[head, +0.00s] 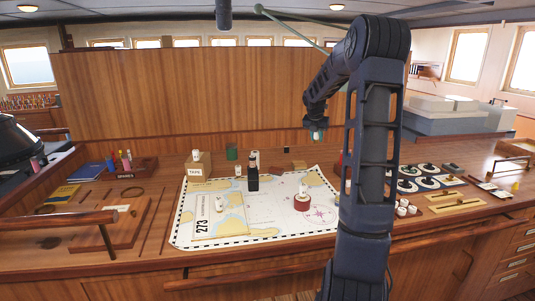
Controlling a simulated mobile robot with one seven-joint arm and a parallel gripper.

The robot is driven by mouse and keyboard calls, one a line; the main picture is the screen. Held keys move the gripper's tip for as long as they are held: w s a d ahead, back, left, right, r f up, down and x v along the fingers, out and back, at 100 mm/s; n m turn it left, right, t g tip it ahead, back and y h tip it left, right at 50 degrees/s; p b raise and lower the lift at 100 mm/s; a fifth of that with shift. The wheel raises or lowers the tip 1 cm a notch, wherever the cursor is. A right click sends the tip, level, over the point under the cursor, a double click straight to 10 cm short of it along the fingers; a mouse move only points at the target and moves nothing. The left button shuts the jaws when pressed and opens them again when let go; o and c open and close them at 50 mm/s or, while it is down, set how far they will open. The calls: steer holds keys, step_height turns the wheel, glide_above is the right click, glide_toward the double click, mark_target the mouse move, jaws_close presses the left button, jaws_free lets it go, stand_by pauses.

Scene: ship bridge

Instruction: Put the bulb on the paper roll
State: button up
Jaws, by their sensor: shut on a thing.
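My gripper (316,131) hangs above the back of the chart table, right of its middle, pointing down. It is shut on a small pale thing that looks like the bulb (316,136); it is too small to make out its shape. The bulb is held in the air, apart from the things below.
A chart (275,226) covers the middle of the wooden desk. On it stand a dark bottle-like thing (253,179) and a red round thing (302,203) with a white piece on top. A tape box (195,170) stands left; dials (406,186) and cups (402,211) lie right.

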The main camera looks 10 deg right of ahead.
steer(key=w+a+r+n, duration=0.2)
steer(key=w+a+r, duration=0.3)
steer(key=w+a, duration=0.8)
step_height(320, 180, up, 4)
steer(key=n+y, duration=0.2)
glide_above(255, 152)
steer(key=shift+t, duration=0.3)
steer(key=f, duration=1.9)
steer(key=shift+w+d+f, duration=0.15)
steer(key=shift+w+f, duration=0.15)
steer(key=o, duration=1)
steer(key=shift+f, duration=0.1)
steer(key=shift+c, duration=0.2)
